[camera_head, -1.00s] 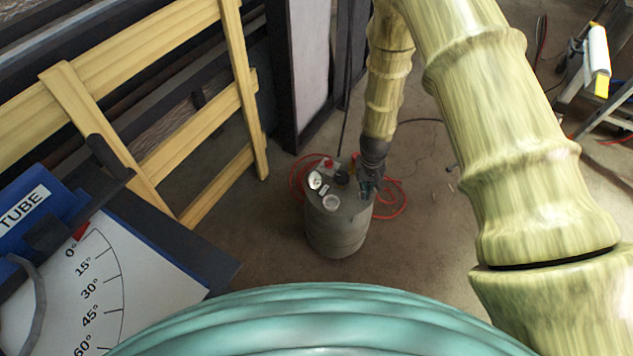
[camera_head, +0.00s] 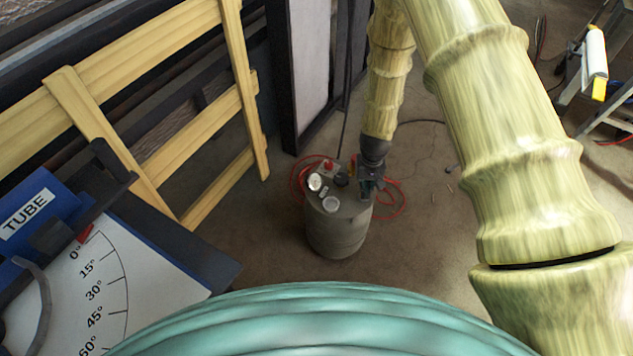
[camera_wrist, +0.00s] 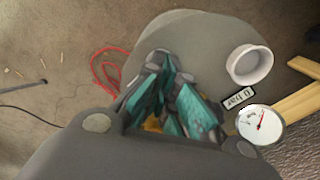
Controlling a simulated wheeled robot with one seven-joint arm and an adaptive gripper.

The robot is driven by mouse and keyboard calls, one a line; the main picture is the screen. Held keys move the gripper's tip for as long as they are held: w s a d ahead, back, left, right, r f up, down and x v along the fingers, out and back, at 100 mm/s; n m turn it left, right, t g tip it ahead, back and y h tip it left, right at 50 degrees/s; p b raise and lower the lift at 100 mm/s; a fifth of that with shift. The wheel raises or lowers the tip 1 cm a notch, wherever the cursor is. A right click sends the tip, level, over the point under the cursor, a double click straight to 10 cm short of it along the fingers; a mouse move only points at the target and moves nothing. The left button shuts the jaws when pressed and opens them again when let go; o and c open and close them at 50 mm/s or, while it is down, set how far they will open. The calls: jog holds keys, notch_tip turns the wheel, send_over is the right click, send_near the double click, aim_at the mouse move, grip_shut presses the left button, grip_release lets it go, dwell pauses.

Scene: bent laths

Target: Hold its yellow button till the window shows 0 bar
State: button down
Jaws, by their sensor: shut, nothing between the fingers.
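A grey tank (camera_head: 338,235) stands on the floor in the head view. Its top carries a dial gauge (camera_head: 315,182) and a small label-like window. In the wrist view the window (camera_wrist: 238,96) reads 0 bar, upside down, beside the gauge (camera_wrist: 262,125). My gripper (camera_head: 367,187) is over the right edge of the tank's top. In the wrist view its teal fingers (camera_wrist: 170,116) are shut and empty. A bit of the yellow button (camera_wrist: 152,124) shows by the fingers; the rest is hidden, and I cannot tell whether they press it.
A wooden rack (camera_head: 150,120) stands left, a stepladder (camera_head: 605,90) far right.

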jog(key=shift+r+p, duration=2)
jog(key=shift+r, duration=0.7)
